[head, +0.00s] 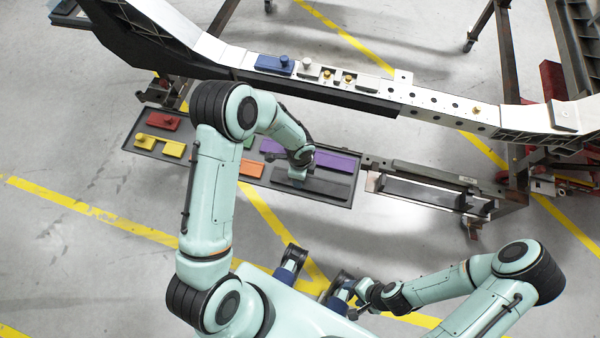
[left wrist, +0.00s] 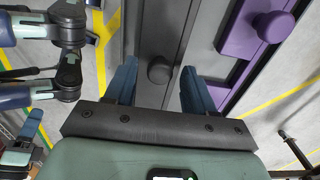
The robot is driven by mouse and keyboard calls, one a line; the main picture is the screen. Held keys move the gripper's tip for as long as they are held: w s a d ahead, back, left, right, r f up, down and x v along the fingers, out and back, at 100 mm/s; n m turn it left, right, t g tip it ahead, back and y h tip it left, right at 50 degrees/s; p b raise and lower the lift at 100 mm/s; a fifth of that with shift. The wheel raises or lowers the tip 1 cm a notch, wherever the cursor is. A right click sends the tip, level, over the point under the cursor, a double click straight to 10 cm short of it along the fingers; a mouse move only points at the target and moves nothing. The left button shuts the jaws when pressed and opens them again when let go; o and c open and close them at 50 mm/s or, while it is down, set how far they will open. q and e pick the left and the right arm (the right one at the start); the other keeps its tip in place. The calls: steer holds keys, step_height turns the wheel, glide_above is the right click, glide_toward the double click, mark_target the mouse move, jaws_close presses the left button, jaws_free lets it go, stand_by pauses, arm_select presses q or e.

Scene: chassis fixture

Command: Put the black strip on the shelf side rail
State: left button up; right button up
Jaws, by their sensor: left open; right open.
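The black strip (head: 325,186), a long dark bar with a round knob, lies in the right front part of a dark tray. In the left wrist view the strip (left wrist: 160,38) runs away from me. My left gripper (head: 298,176) is over the strip and hides part of it. In the left wrist view the left gripper (left wrist: 160,82) is open, with its blue fingers either side of the knob; contact cannot be told. My right gripper (head: 340,297) is open and empty, low near my base. A grey metal shelf rail (head: 430,174) extends right of the tray.
The tray (head: 351,187) also holds purple strips (head: 335,162), an orange piece (head: 250,168), a red block (head: 163,121) and a yellow piece (head: 160,147). A white chassis beam (head: 425,98) behind carries a blue block (head: 274,65) and pale blocks. Floor in front is partly clear.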

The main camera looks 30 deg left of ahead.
arm_select(q)
jaws_close()
steer(key=shift+r+p, duration=1.45)
steer(key=shift+r, duration=0.6)
step_height(320, 180, up, 5)
steer(key=p, duration=0.3)
arm_select(e)
step_height(320, 180, up, 6)
steer(key=w, duration=0.2)
steer(key=shift+r, duration=0.15)
